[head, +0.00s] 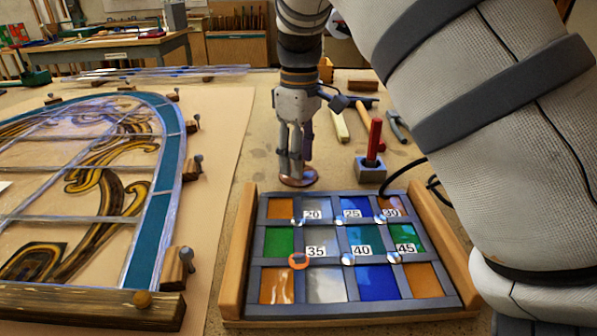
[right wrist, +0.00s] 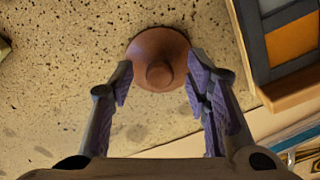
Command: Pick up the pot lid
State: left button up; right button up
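The pot lid (head: 300,182) is a small round copper-brown disc on the workbench, just behind the leaded panel. In the right wrist view the lid (right wrist: 160,54) shows whole, with its round knob facing the camera. My right gripper (head: 293,172) points down over the lid and partly hides it in the head view. In the right wrist view the gripper (right wrist: 160,82) is open, with its fingers apart on either side of the lid's near part and nothing between the pads gripped. Whether a finger touches the lid I cannot tell. My left gripper is not in view.
The wooden-framed panel of coloured glass (head: 345,310) lies close in front of the lid. A red-handled tool in a grey block (head: 371,168) stands to the right. A large arched stained-glass window (head: 160,205) lies at left. Bare bench lies left of the lid.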

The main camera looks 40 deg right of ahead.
grip_shut()
jog(key=shift+r, duration=0.1)
